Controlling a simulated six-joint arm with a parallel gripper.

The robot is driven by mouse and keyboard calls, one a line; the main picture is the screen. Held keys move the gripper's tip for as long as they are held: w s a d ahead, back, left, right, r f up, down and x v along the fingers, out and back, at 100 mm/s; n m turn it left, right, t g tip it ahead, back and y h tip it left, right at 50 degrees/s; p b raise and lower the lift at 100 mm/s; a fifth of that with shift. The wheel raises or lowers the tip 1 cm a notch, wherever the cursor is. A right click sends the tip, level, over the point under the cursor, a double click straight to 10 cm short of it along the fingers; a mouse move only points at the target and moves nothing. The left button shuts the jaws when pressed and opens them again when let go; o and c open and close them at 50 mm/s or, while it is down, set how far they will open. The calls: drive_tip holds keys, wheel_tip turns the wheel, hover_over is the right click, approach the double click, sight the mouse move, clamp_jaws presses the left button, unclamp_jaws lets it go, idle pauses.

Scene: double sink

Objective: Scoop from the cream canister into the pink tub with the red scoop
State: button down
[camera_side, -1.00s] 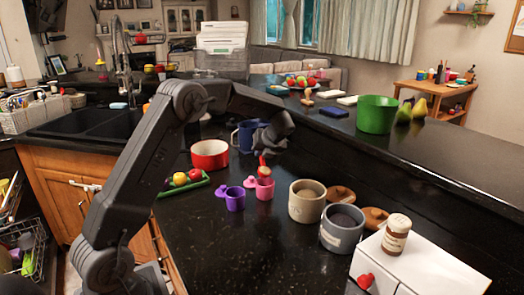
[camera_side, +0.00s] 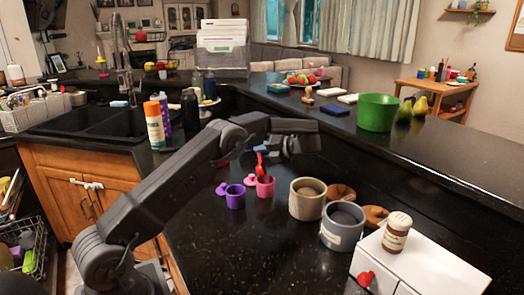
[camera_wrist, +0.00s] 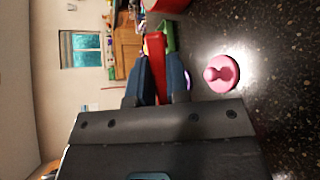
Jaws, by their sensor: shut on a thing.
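My gripper (camera_wrist: 158,82) is shut on the red scoop (camera_wrist: 154,52), whose handle stands between the two fingers in the wrist view. In the side view the red scoop (camera_side: 260,164) is just above or at the mouth of the pink tub (camera_side: 265,188); I cannot tell whether it is inside. Its bowl and any contents are not clear. The cream canister (camera_side: 306,204) stands open to the right of the pink tub, with tan contents low inside. The pink lid (camera_wrist: 222,74) lies on the counter beside the tub.
A purple tub (camera_side: 235,198) stands left of the pink tub. A grey canister (camera_side: 341,233) is right of the cream one, with brown lids (camera_side: 375,216) behind. Bottles (camera_side: 155,125) stand near the sink.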

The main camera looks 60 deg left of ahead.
idle(0.6)
drive_tip(key=shift+r, duration=2)
drive_tip(key=w+d+r+m+t, duration=0.1)
drive_tip(key=d+r+m+t, duration=0.1)
drive_tip(key=d+m+t, duration=0.45)
drive_tip(key=w+d+r+m+t, duration=0.1)
drive_tip(key=w+d+m+t, duration=0.1)
drive_tip(key=d+m+t, duration=0.45)
drive_tip(key=s+d+f+m+t+h, duration=0.3)
drive_tip(key=s+d+m+t+h, duration=0.1)
drive_tip(key=d, duration=0.2)
drive_tip(key=s+d+f+m+t+h, duration=0.3)
drive_tip(key=s+d+t+h, duration=0.1)
drive_tip(key=d, duration=0.2)
drive_tip(key=shift+s+d+f+m, duration=0.2)
drive_tip(key=shift+s+f+m, duration=0.15)
drive_tip(key=shift+m, duration=0.05)
